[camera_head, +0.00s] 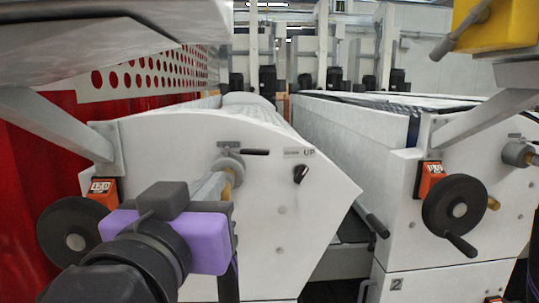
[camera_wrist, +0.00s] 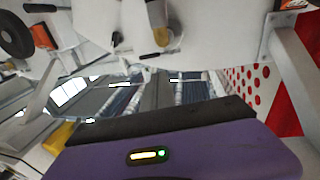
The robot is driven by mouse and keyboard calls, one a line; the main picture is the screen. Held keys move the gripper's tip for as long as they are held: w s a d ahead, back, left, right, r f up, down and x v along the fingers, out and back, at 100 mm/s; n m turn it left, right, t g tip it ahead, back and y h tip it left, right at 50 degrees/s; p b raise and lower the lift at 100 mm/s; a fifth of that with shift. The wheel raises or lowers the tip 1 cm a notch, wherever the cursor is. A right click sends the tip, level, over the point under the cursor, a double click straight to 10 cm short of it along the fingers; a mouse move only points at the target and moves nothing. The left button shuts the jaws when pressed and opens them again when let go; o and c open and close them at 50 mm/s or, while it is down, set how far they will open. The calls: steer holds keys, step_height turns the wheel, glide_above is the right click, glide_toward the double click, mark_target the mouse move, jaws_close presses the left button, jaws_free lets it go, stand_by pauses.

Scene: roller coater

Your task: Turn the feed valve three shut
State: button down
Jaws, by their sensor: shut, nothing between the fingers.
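A valve (camera_head: 229,164) with a round grey body and a black lever (camera_head: 257,152) is on the white panel of the left unit. The lever points right, roughly level. The valve also shows in the wrist view (camera_wrist: 163,38), with its lever (camera_wrist: 149,56) to the left there. I cannot read a valve number. My gripper (camera_head: 216,184) has a purple hand and pale fingers, shut and empty, just below and left of the valve in the head view. Whether they touch it I cannot tell. The wrist view shows the purple hand, not clear fingertips.
A brass part (camera_head: 228,184) sits below the valve. A black knob (camera_head: 301,174) marked UP is to its right. Black handwheels (camera_head: 75,232) (camera_head: 456,206) stick out of both units. Another valve (camera_head: 517,153) is at far right. A slanted grey bar (camera_head: 55,128) crosses at left.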

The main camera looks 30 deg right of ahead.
steer(key=s+d+m, duration=0.1)
steer(key=p, duration=0.4)
glide_toward(261, 154)
steer(key=shift+g+h, duration=0.3)
steer(key=shift+g, duration=0.1)
steer(key=x, duration=0.2)
steer(key=a+x, duration=0.1)
steer(key=x, duration=0.1)
steer(key=w+x, duration=0.1)
steer(key=x, duration=0.1)
steer(key=shift+w+d+r, duration=0.1)
steer(key=shift+w+r, duration=0.05)
steer(key=shift+w, duration=0.15)
steer(key=shift+w+d+b, duration=0.1)
steer(key=shift+d+b, duration=0.35)
steer(key=shift+b, duration=0.05)
steer(key=shift+w+d+b, duration=0.3)
steer(key=shift+w+d, duration=0.05)
steer(key=shift+d, duration=0.15)
steer(key=shift+s, duration=0.1)
